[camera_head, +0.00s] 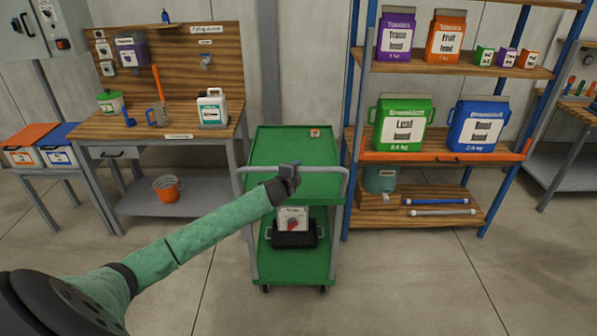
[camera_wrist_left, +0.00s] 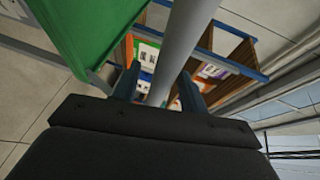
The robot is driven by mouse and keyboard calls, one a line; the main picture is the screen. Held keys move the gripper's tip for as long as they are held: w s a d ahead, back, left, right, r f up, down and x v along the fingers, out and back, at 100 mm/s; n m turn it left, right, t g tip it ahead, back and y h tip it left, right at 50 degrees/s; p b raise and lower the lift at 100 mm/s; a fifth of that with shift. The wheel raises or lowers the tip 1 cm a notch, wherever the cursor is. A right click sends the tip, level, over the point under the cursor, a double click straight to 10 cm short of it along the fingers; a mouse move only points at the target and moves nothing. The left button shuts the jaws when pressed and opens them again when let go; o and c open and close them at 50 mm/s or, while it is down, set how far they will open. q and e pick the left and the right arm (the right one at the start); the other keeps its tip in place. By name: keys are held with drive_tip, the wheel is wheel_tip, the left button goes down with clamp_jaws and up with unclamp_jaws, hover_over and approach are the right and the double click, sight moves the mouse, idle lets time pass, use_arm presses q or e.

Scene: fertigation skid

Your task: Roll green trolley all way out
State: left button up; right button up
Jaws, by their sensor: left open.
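The green trolley (camera_head: 300,146) stands between the workbench and the shelf rack, with a grey handle (camera_head: 332,170) across its near side. My left gripper (camera_head: 291,172) is at the middle of this handle. In the left wrist view, my left gripper (camera_wrist_left: 160,86) is open, and the grey handle bar (camera_wrist_left: 182,45) runs between its two fingers. I cannot tell whether either finger touches it. The green trolley top (camera_wrist_left: 85,30) fills the upper left there. My right gripper is in neither view.
The wooden workbench (camera_head: 135,127) stands left of the trolley. The shelf rack (camera_head: 415,157) with feed packs stands close on the right. A black-based box with a red dial (camera_head: 293,222) sits on the trolley's lower shelf. The floor (camera_head: 400,285) in front is clear.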

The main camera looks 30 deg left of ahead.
use_arm(q)
drive_tip(key=shift+b+v, duration=0.8)
drive_tip(key=shift+v, duration=1.9)
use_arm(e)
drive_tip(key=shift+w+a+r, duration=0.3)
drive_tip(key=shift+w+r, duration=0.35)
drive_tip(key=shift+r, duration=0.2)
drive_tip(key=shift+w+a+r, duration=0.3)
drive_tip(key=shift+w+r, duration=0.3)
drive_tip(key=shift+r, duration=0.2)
use_arm(q)
drive_tip(key=shift+f, duration=0.15)
